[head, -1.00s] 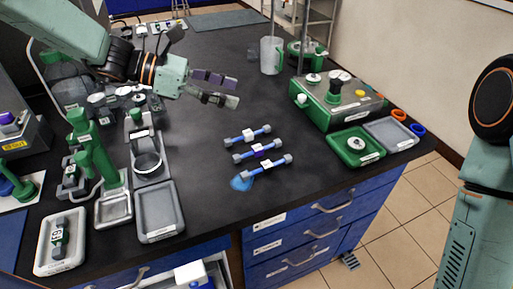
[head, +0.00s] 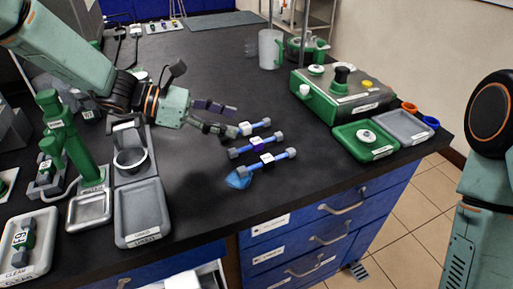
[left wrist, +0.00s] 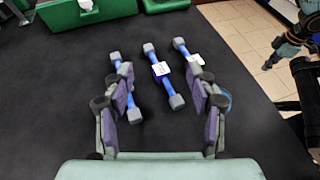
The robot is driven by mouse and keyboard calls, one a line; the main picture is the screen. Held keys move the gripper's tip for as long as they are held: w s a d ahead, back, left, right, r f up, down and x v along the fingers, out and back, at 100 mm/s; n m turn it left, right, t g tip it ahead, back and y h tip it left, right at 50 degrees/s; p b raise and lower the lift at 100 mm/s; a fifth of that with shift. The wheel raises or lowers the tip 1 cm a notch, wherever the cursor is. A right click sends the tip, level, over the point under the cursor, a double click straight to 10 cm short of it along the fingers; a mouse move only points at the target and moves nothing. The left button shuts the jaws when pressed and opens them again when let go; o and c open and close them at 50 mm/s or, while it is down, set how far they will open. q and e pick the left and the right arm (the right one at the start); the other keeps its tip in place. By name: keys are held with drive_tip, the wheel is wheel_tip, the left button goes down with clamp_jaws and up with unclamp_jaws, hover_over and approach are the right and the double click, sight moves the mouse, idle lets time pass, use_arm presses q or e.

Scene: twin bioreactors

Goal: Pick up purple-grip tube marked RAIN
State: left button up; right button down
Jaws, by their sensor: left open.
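Three blue tubes with grey end caps lie side by side on the black bench. The middle tube (head: 244,149) has a purple grip and a white label too small to read; it also shows in the left wrist view (left wrist: 155,58). The far tube (head: 261,124) and the near tube (head: 277,157) lie on either side of it. My left gripper (head: 232,120) is open and empty, its fingertips close to the far tube's left end. In the left wrist view its spread fingers (left wrist: 160,78) frame the middle tube, and the left finger overlaps the far tube.
A blue patch (head: 237,180) lies by the near tube. A green tray (head: 350,143), a grey tray (head: 402,126) and a green device (head: 318,100) stand to the right. A grey tray (head: 142,230) lies at left. Bench between is clear. The front edge is near the tubes.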

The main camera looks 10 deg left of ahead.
sight(255, 140)
use_arm(q)
drive_tip(key=f, duration=0.2)
drive_tip(key=f+b, duration=0.1)
drive_tip(key=f, duration=0.1)
drive_tip(key=shift+s+d, duration=0.1)
drive_tip(key=shift+d, duration=0.15)
drive_tip(key=shift+w+d+f, duration=0.2)
drive_tip(key=shift+w+d, duration=0.05)
drive_tip(key=shift+d, duration=0.25)
drive_tip(key=b+x, duration=0.1)
drive_tip(key=x, duration=0.4)
drive_tip(key=shift+d+b, duration=0.15)
drive_tip(key=shift+b, duration=0.15)
drive_tip(key=shift+w+d+f, duration=0.15)
drive_tip(key=shift+d, duration=0.1)
drive_tip(key=shift+a, duration=0.1)
drive_tip(key=shift+c, duration=0.8)
drive_tip(key=c, duration=0.4)
clamp_jaws()
